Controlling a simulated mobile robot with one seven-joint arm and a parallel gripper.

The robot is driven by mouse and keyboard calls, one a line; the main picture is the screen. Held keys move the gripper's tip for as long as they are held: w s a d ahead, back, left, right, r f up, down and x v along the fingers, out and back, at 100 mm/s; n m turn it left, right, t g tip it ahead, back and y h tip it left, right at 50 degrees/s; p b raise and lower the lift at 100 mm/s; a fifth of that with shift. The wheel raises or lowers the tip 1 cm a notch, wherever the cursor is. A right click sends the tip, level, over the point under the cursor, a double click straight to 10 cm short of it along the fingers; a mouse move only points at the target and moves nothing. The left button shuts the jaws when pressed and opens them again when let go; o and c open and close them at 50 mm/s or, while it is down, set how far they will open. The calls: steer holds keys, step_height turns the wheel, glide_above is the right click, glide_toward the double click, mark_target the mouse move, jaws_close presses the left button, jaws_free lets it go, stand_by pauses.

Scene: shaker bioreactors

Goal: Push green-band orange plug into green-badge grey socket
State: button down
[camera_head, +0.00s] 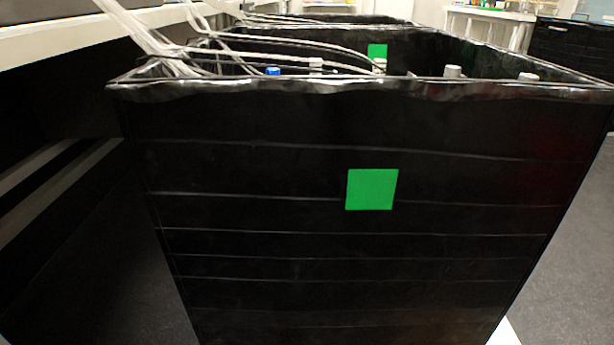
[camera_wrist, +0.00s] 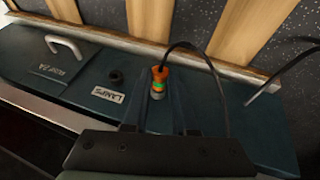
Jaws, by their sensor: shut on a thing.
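In the wrist view the orange plug (camera_wrist: 160,73) with a green band stands between the two dark fingers of my gripper (camera_wrist: 158,97). A black cable leaves its top and curves right. A short grey part (camera_wrist: 157,95) shows just under the green band; I cannot tell whether it belongs to the plug or is the socket. No green badge can be made out there, so the seating of the plug is unclear. My gripper is shut on the plug. The head view shows neither my gripper nor the plug.
The dark blue panel (camera_wrist: 225,115) carries a pale handle (camera_wrist: 65,45), a black round fitting (camera_wrist: 116,76) and a white "LAMPS" label (camera_wrist: 108,95). A second cable (camera_wrist: 275,82) lies right. In the head view a black box (camera_head: 260,235) with a green square (camera_head: 371,189) fills the middle.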

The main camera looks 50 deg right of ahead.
steer(key=shift+w+d, duration=0.15)
steer(key=shift+d, duration=0.1)
steer(key=c, duration=0.6)
jaws_free()
steer(key=shift+c, duration=0.2)
steer(key=w+p+v, duration=0.1)
steer(key=p+v, duration=0.8)
steer(key=v, duration=0.4)
steer(key=shift+s, duration=0.45)
steer(key=shift+s+f, duration=0.1)
